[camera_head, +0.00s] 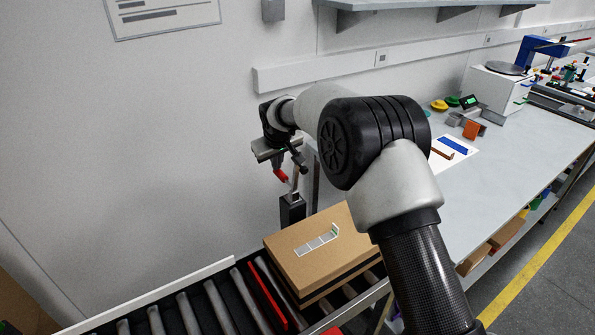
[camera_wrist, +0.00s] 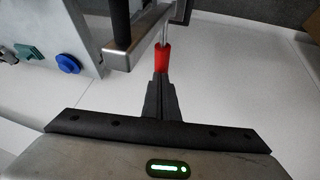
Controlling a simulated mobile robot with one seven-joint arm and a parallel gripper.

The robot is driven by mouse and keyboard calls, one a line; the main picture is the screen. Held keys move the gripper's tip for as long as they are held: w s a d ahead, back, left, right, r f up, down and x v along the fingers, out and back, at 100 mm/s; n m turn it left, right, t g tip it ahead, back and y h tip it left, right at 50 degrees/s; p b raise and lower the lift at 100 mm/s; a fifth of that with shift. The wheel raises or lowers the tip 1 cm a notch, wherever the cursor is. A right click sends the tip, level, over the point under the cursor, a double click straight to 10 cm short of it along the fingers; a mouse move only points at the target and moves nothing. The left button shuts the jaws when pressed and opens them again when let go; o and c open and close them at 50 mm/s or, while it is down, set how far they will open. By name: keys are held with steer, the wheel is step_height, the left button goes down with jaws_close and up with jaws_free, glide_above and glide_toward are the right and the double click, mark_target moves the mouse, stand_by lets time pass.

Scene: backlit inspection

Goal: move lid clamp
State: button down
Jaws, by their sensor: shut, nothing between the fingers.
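My gripper (camera_wrist: 162,77) is shut and empty, its dark fingers together in the wrist view. Just beyond the fingertips, in line with them, is the red sleeve (camera_wrist: 163,55) of the clamp. A metal bar (camera_wrist: 135,43) with a black upright part (camera_wrist: 120,22) lies left of it. I cannot tell whether the fingers touch the red sleeve. In the head view, the red part (camera_head: 281,176) shows just below my gripper, beside a thin metal rod above a black post (camera_head: 292,210). The fingertips are too small to make out there.
A taped cardboard box (camera_head: 310,245) sits on the roller conveyor (camera_head: 190,312) in front of the post. A red bar (camera_head: 268,296) crosses the rollers. The workbench (camera_head: 530,150) is at right, with several items. The wall (camera_head: 150,150) is close behind.

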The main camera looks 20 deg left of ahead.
steer(key=shift+d, duration=0.1)
steer(key=shift+r, duration=0.3)
step_height(320, 180, up, 12)
steer(key=s+a+r+p, duration=0.1)
steer(key=s+a+p, duration=0.1)
steer(key=s+d+r+m+h, duration=0.1)
steer(key=s+d+r+m, duration=0.15)
steer(key=d+r, duration=0.55)
steer(key=s+d+r+m, duration=0.1)
steer(key=s+d+r, duration=0.35)
steer(key=d, duration=0.75)
steer(key=s+d+r+m+h+p, duration=0.2)
steer(key=s+d+m, duration=0.2)
steer(key=s+d, duration=1.55)
steer(key=s+d+f+m, duration=0.2)
steer(key=s+d+f, duration=0.2)
steer(key=s, duration=0.5)
steer(key=shift+s+d+f+p, duration=0.2)
steer(key=shift+f+p, duration=0.15)
steer(key=shift+f, duration=0.25)
